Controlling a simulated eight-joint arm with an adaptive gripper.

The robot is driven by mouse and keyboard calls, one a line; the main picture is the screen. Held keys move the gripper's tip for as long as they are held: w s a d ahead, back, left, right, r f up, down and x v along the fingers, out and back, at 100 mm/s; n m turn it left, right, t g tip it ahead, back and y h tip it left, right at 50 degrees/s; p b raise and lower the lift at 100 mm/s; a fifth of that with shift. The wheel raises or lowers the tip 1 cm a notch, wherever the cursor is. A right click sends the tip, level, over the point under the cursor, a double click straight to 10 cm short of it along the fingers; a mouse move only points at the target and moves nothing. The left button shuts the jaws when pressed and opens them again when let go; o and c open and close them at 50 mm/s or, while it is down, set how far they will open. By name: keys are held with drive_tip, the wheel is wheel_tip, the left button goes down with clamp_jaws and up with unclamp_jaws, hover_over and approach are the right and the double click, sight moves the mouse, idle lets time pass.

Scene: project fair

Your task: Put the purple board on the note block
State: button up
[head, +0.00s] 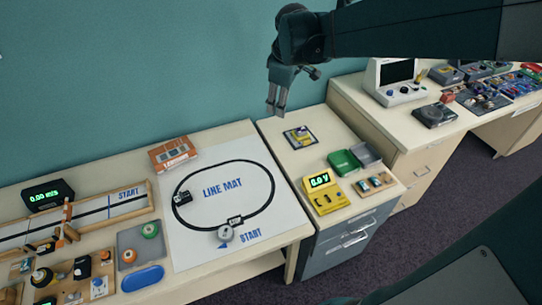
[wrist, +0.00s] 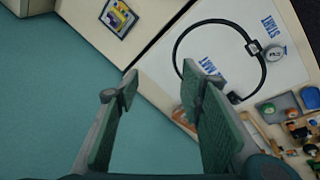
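A dark-edged square piece (head: 300,137) with yellow, purple and white parts lies on the top of the middle cabinet. It also shows at the top of the wrist view (wrist: 118,17). Its purple part (head: 301,132) looks like a small board and lies at the yellow part; I cannot tell whether it rests on it or beside it. I cannot make out for sure which part is the note block. My gripper (head: 276,108) is in the air, above and to the left of this piece. In the wrist view its fingers (wrist: 160,75) are apart with nothing between them.
A green and grey open case (head: 357,159), a yellow meter (head: 323,192) and a small wooden tray (head: 376,184) stand on the same cabinet. The line mat (head: 205,165) lies to the left. A monitor (head: 395,80) stands on the right desk. The wall is close behind my gripper.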

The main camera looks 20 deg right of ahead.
drive_tip(key=s+a+f+m+t, duration=0.1)
drive_tip(key=s+a+m, duration=0.3)
drive_tip(key=s, duration=0.8)
drive_tip(key=s+a+f+m+t, duration=0.1)
drive_tip(key=s+a+m+t, duration=0.1)
drive_tip(key=s+a+m, duration=0.2)
drive_tip(key=s+a, duration=0.3)
drive_tip(key=s, duration=0.5)
drive_tip(key=shift+a+m+y, duration=0.3)
drive_tip(key=shift+a, duration=0.1)
